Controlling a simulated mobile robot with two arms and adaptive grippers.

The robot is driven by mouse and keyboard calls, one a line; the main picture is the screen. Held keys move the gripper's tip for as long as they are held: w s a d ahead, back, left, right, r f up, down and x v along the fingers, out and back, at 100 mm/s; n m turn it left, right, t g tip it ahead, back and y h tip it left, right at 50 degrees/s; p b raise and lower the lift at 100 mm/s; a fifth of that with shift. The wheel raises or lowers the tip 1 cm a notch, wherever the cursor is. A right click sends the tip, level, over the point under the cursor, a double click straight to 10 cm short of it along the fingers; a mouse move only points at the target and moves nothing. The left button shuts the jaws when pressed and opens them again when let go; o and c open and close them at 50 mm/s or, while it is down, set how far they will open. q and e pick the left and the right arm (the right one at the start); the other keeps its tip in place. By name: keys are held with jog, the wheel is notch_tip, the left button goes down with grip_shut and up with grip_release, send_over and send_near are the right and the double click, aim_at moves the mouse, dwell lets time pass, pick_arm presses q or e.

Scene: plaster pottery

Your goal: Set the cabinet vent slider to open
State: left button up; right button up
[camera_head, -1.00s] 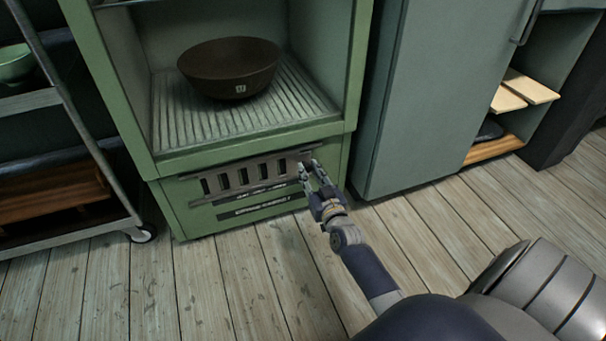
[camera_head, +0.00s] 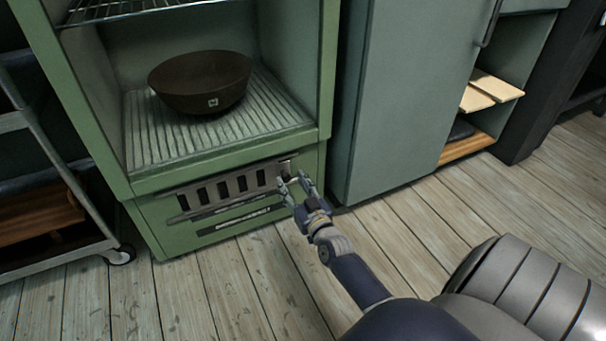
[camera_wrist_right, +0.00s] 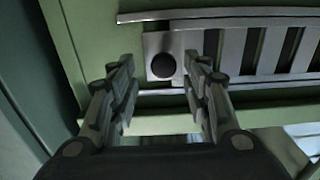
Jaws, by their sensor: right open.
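The vent slider (camera_head: 230,190) is a grey slotted plate low on the front of the green cabinet (camera_head: 165,232). Dark slots show between its bars. In the right wrist view the slotted plate (camera_wrist_right: 246,62) has a round dark knob (camera_wrist_right: 164,64) on a plain end plate. My right gripper (camera_head: 293,180) is at the right end of the vent, open. In the right wrist view its two fingers (camera_wrist_right: 157,75) stand apart on either side of the knob. I cannot tell whether they touch it. My left gripper is not in view.
A dark brown bowl (camera_head: 203,82) sits on the cabinet's ribbed shelf (camera_head: 150,140) above the vent. A wheeled rack (camera_head: 72,185) stands to the left. A grey-green cabinet (camera_head: 410,100) stands to the right. Wooden floor (camera_head: 225,285) in front is clear.

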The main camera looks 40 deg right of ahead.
jog(key=v, duration=1)
jog(key=shift+s, duration=0.3)
jog(key=shift+d+r, duration=0.1)
